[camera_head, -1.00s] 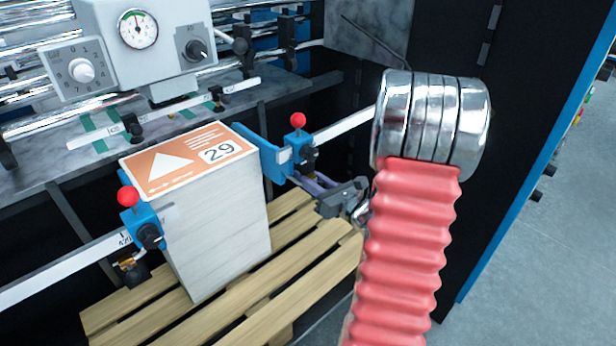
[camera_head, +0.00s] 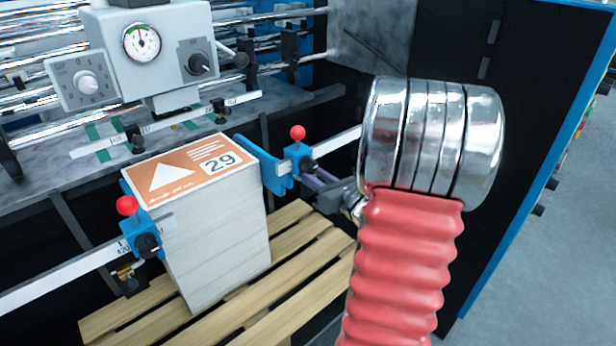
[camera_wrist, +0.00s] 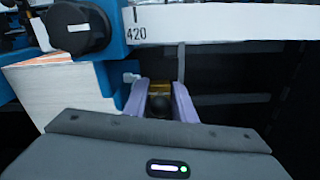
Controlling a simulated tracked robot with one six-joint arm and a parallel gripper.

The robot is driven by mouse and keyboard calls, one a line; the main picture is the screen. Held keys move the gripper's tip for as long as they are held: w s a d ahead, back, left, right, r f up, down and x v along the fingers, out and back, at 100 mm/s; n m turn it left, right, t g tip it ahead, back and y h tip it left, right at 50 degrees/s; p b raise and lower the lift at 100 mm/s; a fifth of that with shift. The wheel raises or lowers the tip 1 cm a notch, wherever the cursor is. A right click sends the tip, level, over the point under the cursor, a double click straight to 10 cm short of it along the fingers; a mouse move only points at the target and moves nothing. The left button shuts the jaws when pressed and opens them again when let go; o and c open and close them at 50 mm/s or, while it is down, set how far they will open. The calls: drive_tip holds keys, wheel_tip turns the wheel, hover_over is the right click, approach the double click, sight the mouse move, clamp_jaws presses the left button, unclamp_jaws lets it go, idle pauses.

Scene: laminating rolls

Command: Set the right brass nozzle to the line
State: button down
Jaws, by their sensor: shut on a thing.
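The right brass nozzle (camera_wrist: 159,88), a gold block with a dark round knob below it, sits between the purple fingers of my gripper (camera_wrist: 162,100) in the wrist view. My gripper is shut on it, just under the white scale rail (camera_wrist: 220,22). A short black line (camera_wrist: 136,15) above "420" marks the rail, a little left of the nozzle. In the head view my gripper (camera_head: 312,185) is below the right blue stop (camera_head: 290,168), and the nozzle is hidden there. The left brass nozzle (camera_head: 125,270) hangs under the left blue stop (camera_head: 140,235).
A paper stack (camera_head: 215,235) with an orange top sheet marked 29 stands on a wooden pallet (camera_head: 300,250), left of my gripper. The blue stop (camera_wrist: 113,40) with a dark knob is close at upper left in the wrist view. A black machine wall rises at right.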

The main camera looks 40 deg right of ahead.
drive_tip(key=c, duration=1.8)
unclamp_jaws()
drive_tip(key=shift+c, duration=0.2)
drive_tip(key=s, duration=1.3)
drive_tip(key=shift+s+a, duration=0.35)
drive_tip(key=shift+s, duration=0.05)
drive_tip(key=shift+w+a, duration=0.1)
